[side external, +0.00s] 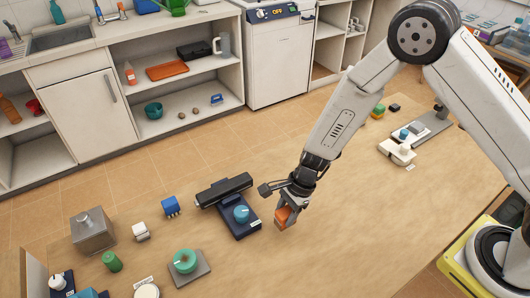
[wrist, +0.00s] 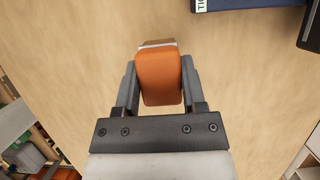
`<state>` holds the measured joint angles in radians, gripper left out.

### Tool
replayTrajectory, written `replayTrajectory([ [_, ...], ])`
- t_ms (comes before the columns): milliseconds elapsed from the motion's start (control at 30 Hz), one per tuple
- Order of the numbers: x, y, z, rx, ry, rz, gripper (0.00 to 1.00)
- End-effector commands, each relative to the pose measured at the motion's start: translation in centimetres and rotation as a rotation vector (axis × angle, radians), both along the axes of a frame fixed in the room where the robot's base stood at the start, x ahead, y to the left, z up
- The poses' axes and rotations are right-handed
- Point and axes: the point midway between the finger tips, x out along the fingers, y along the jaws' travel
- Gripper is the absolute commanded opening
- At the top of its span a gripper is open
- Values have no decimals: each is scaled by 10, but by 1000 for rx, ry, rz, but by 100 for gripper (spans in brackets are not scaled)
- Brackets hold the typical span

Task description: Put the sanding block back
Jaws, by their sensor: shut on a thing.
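An orange block (side external: 282,217), which looks like the sanding block, is held in my gripper (side external: 287,213) over the wooden table. In the wrist view the orange block (wrist: 160,78) sits between the two fingers of my gripper (wrist: 159,85), with a pale strip along its far edge. The fingers press on its left and right sides. I cannot tell exactly how high the block is above the table. No place marked for the sanding block can be made out in these views.
A dark blue device with a round knob (side external: 241,214) stands just left of my gripper. Several items stand further left, including a grey metal box (side external: 92,229), a blue block (side external: 171,206) and a green knob on a plate (side external: 186,261).

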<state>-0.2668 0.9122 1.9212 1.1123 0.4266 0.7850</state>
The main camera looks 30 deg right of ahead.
Motion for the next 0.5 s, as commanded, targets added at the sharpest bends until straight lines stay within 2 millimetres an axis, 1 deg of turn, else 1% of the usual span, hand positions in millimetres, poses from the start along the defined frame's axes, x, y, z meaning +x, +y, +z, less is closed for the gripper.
replayTrajectory([
  [167,5,2,-7,0,1,0,0],
  [400,5,2,-30,0,2,0,0],
  [500,5,2,-35,0,0,0,0],
])
